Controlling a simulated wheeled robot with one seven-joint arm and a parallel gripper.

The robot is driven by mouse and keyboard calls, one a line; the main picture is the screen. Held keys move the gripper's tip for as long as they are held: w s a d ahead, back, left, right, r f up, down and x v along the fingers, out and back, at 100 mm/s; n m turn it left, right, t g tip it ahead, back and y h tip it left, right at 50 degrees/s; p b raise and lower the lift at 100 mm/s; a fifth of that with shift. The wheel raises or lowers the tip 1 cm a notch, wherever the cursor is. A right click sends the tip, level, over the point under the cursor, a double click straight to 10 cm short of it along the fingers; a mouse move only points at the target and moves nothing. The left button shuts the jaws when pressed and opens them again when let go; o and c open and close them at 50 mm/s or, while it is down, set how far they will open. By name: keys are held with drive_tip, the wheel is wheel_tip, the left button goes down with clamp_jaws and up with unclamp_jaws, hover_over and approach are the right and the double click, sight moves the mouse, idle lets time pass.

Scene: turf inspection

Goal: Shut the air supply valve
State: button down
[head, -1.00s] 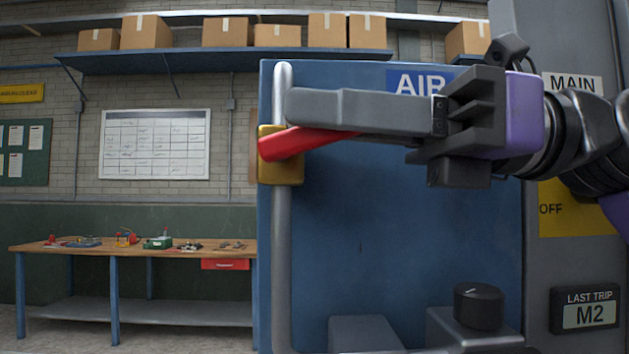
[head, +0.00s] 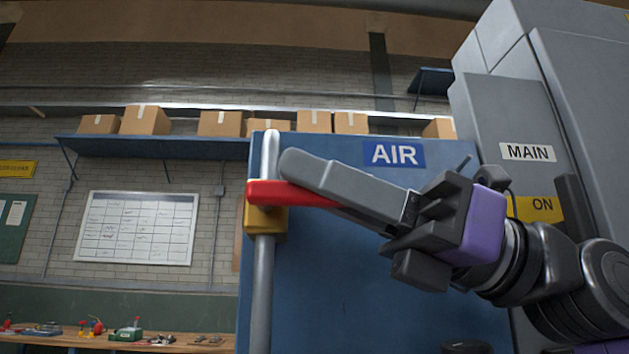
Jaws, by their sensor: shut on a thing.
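The air supply valve has a yellow body (head: 264,222) on a vertical grey pipe (head: 262,290) at the left edge of a blue panel (head: 370,260). A blue AIR sign (head: 394,154) is at the panel's top. The red valve lever (head: 275,193) lies across the pipe, near level, its right part dipping slightly. My gripper (head: 296,172) reaches in from the right and is shut on the lever. Its near finger hides part of the lever and the far finger.
A grey cabinet (head: 500,110) with a MAIN label (head: 527,152) and a yellow ON plate (head: 535,208) stands close on the right, behind my arm. Behind, at left, are a workbench (head: 215,341), a whiteboard (head: 137,228) and a shelf of boxes (head: 150,148).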

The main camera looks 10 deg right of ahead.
drive_tip(key=shift+d, duration=0.1)
drive_tip(key=c, duration=1.6)
unclamp_jaws()
drive_tip(key=shift+c, duration=0.2)
drive_tip(key=v, duration=0.7)
drive_tip(key=shift+d, duration=0.4)
drive_tip(key=shift+f, duration=0.15)
